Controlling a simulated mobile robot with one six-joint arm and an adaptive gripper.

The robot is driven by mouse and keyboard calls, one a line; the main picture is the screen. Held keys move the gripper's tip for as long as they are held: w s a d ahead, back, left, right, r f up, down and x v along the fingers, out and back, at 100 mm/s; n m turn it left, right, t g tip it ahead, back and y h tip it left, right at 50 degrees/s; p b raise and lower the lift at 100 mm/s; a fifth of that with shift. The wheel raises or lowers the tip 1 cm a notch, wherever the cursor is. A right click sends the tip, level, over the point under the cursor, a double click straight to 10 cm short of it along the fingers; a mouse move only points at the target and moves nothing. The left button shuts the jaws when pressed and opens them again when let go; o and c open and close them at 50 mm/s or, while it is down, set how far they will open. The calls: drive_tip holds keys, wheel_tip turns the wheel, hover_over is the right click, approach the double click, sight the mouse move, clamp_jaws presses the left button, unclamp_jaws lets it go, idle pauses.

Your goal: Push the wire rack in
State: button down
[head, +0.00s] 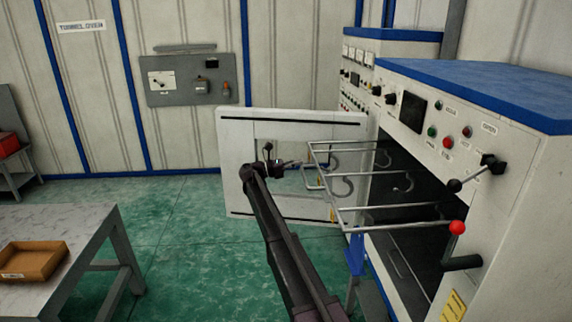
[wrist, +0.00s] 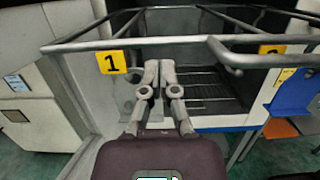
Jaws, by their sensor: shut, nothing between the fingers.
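The wire rack (head: 375,208) sticks out to the left from the open chamber of the white oven (head: 420,120) in the head view. Hooks hang from its bars. In the wrist view the rack's bars (wrist: 90,45) cross the upper part of the picture, with the dark chamber behind. My gripper (head: 296,163) is at the rack's outer end. In the wrist view its fingertips (wrist: 158,66) are together and hold nothing.
The open white oven door (head: 290,124) stands behind my gripper and the rack. Levers with a black knob (head: 454,186) and a red knob (head: 457,227) jut out beside the chamber. A grey table (head: 60,222) with a brown tray (head: 60,262) stands at left. Green floor lies between.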

drive_tip(key=shift+d+r, duration=0.2)
drive_tip(key=shift+d, duration=0.7)
drive_tip(key=shift+d+r, duration=0.15)
drive_tip(key=shift+d, duration=0.7)
